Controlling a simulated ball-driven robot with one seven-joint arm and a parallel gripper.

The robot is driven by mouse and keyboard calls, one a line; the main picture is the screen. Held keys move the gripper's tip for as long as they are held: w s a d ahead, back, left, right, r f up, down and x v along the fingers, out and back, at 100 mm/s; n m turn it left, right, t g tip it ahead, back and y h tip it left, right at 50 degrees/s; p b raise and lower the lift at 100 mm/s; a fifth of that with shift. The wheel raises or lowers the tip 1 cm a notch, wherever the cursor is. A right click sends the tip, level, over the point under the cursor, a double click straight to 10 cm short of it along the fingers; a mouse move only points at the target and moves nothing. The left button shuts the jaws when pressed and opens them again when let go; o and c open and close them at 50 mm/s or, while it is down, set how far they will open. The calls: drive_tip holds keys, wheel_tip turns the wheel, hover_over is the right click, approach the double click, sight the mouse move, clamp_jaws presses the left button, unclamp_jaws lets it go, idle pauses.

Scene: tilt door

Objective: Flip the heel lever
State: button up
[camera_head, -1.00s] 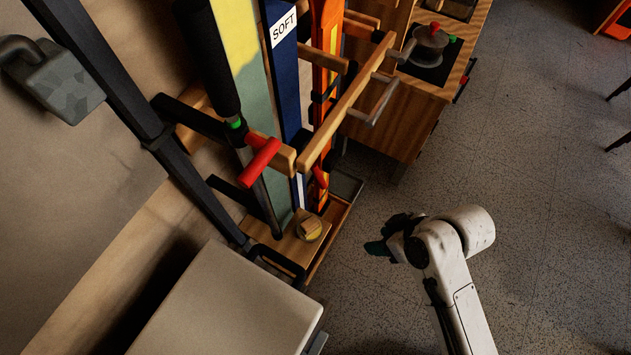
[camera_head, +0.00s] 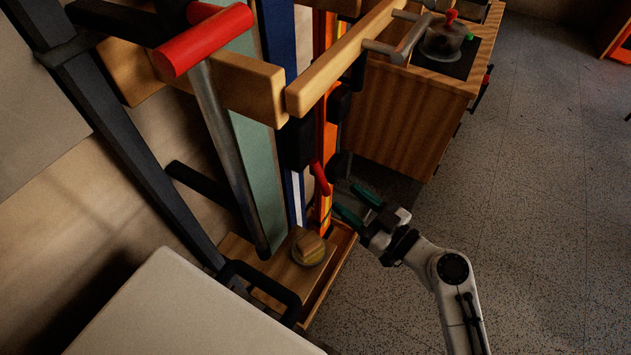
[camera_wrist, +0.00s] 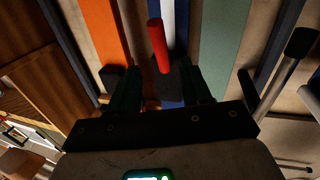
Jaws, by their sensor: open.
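The heel lever is a small red bar. In the wrist view the red lever (camera_wrist: 158,46) juts from a dark block (camera_wrist: 172,80) on the blue ski with a white stripe (camera_wrist: 180,30). It lies between the finger lines, beyond the fingertips. In the head view the red lever (camera_head: 320,178) shows low against the orange ski (camera_head: 329,165). My gripper (camera_head: 357,204) is open and empty, right of and slightly below the lever, its teal fingers pointing toward the skis. In the wrist view my gripper (camera_wrist: 160,90) spans the dark block. I cannot tell if anything touches.
A wooden rail (camera_head: 340,65) juts out above the skis. A red-handled metal pole (camera_head: 215,120) stands at the left. A round wooden piece (camera_head: 308,249) sits on the rack base. A wooden cabinet (camera_head: 410,115) stands behind. The floor at right is clear.

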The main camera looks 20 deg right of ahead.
sight(325, 182)
drive_tip(key=x, duration=1)
drive_tip(key=shift+w+r+p, duration=0.1)
drive_tip(key=shift+w+p, duration=0.15)
drive_tip(key=shift+p, duration=0.05)
clamp_jaws()
